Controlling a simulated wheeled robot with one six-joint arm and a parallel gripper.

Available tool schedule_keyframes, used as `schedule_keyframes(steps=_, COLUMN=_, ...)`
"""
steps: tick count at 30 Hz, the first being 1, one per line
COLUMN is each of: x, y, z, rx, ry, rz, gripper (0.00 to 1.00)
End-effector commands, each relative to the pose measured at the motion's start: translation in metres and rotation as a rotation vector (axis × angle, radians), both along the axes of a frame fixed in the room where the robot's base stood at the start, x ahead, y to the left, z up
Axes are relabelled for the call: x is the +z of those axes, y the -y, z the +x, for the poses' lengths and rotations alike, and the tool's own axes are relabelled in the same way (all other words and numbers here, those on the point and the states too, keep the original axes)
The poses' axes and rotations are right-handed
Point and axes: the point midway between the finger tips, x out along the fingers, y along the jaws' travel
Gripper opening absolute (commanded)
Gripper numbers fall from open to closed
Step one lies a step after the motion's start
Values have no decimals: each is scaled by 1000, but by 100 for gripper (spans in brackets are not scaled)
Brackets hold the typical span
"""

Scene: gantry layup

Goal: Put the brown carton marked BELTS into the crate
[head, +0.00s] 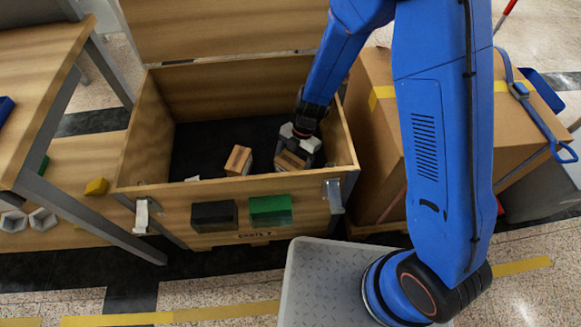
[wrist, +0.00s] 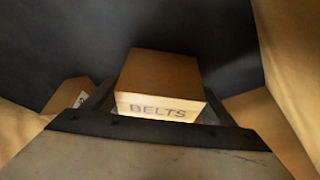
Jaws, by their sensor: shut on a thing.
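The brown carton marked BELTS (wrist: 160,82) is between my gripper's fingers in the wrist view, its lettered side facing the camera. In the head view the carton (head: 289,161) is low inside the open wooden crate (head: 240,190), near the right wall. My gripper (head: 298,148) reaches down into the crate and is shut on the carton. I cannot tell whether the carton touches the dark crate floor (head: 200,145). The gripper hides part of the carton in the head view.
Another small brown carton (head: 238,160) is inside the crate, left of my gripper. The crate's lid (head: 220,25) stands open at the back. A large cardboard box (head: 375,150) stands right of the crate. A wooden bench (head: 35,75) is on the left.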

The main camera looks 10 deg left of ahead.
Motion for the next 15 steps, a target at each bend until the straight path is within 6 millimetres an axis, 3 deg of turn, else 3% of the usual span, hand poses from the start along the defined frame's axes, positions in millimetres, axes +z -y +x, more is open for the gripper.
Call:
schedule_keyframes(steps=2, x=0, y=0, z=0, rx=0, ry=0, rz=0, gripper=46)
schedule_keyframes(steps=3, x=0, y=0, z=0, rx=0, ry=0, rz=0, gripper=80)
schedule_keyframes(steps=5, x=0, y=0, z=0, rx=0, ry=0, rz=0, gripper=95)
schedule_keyframes(steps=15, x=2, y=0, z=1, rx=0, ry=0, rz=1, gripper=97)
